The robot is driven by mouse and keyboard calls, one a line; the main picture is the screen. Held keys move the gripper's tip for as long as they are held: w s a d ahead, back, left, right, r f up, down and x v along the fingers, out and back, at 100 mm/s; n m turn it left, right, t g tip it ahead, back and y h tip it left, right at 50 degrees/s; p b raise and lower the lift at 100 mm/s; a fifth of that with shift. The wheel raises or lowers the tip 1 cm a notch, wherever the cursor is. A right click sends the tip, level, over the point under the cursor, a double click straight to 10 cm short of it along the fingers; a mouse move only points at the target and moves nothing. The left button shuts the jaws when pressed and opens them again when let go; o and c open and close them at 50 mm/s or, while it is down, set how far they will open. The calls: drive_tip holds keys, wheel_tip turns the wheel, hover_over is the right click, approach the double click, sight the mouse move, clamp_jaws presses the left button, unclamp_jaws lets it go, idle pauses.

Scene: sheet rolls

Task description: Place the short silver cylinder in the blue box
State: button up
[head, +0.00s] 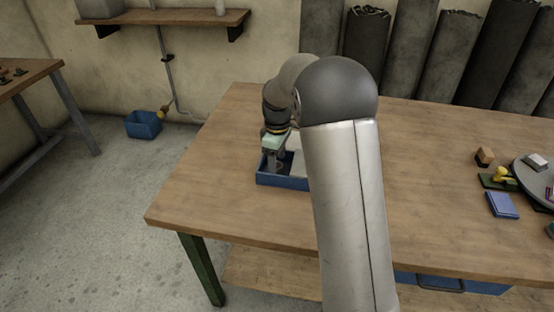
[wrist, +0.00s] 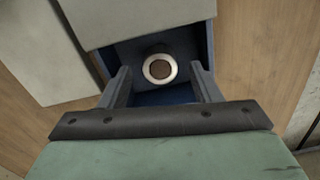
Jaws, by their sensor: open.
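The blue box (head: 285,182) stands on the wooden table, partly hidden behind my arm in the head view. In the wrist view its dark blue inside (wrist: 120,55) shows beneath my gripper. A short round piece with a pale ring and brown centre (wrist: 159,68) is inside the box; it looks like the short silver cylinder seen end-on. My gripper (wrist: 163,88) is open above the box, its two fingers spread to either side below the round piece in the picture. In the head view my gripper (head: 275,158) points down at the box. I see no contact with the piece.
A pale grey panel (wrist: 140,18) covers part of the box in the wrist view, and another (wrist: 45,55) lies to its left. A blue pad (head: 502,205), a yellow-handled stamp (head: 502,174) and a round grey plate (head: 535,172) are at the table's right. The table's left front is clear.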

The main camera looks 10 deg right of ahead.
wheel_tip(320, 180, up, 11)
drive_tip(key=s+f+m, duration=0.2)
drive_tip(key=s+m, duration=0.3)
drive_tip(key=s, duration=1.1)
drive_tip(key=s+f+m, duration=0.3)
drive_tip(key=s+m, duration=0.3)
drive_tip(key=s, duration=1.1)
drive_tip(key=shift+d+f+m+p, duration=0.2)
drive_tip(key=shift+f+m+p, duration=0.1)
drive_tip(key=shift+p, duration=0.15)
